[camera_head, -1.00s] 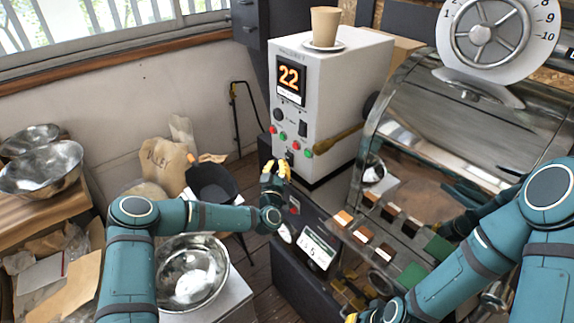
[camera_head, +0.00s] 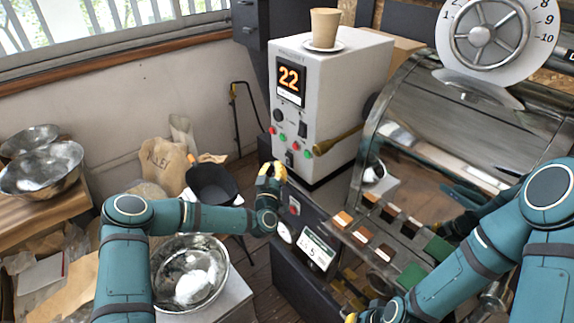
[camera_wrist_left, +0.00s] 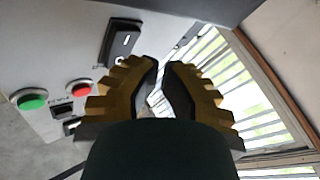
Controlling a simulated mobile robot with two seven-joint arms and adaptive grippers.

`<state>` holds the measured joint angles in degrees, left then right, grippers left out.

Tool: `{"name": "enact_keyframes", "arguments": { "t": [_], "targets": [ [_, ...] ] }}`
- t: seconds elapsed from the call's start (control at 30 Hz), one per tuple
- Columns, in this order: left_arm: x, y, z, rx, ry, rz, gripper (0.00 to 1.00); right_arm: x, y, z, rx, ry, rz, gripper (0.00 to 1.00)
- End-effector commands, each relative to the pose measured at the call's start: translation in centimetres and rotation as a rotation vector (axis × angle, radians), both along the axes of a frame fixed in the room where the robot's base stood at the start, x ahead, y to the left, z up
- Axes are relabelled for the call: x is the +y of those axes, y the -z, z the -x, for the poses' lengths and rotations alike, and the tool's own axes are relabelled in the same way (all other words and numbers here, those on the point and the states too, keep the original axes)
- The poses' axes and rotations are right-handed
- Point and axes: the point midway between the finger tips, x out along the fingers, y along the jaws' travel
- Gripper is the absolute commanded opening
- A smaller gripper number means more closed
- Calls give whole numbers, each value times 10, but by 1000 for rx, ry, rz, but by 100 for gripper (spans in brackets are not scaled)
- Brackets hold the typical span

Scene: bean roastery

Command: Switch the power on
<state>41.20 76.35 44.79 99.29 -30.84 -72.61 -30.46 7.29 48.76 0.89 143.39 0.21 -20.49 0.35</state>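The grey control box (camera_head: 318,95) stands at the middle, its front panel showing a lit "22" display (camera_head: 290,79). The panel has a black rocker switch (camera_head: 303,130), red and green buttons, and a small dark switch (camera_head: 289,158) low down. My left gripper (camera_head: 272,170) is just in front of the panel's lower edge, its yellow fingers drawn together and empty. In the left wrist view a black switch with a white mark (camera_wrist_left: 121,42) is just beyond the fingertips (camera_wrist_left: 161,62), with no contact visible. My right gripper (camera_head: 351,318) barely shows at the bottom edge.
A paper cup (camera_head: 325,27) on a saucer stands on the box. A wooden handle (camera_head: 338,139) sticks out beside the panel. The tray of bean samples (camera_head: 400,228) and a small display (camera_head: 316,250) lie to the right. A metal bowl (camera_head: 218,268) is below my left forearm.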

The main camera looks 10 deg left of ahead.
Motion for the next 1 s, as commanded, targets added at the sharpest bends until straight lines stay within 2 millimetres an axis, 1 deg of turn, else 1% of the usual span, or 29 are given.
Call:
{"name": "enact_keyframes", "arguments": {
  "t": [0.6, 1.0],
  "targets": [
    [29, -6, 37, 0, -1, -1, 0, 0, -12, 0, 0, 0, 0, 0],
    [30, -6, 39, 0, 0, 0, 0, 0, -12, 0, 0, 0, 0, 0]
  ]
}}
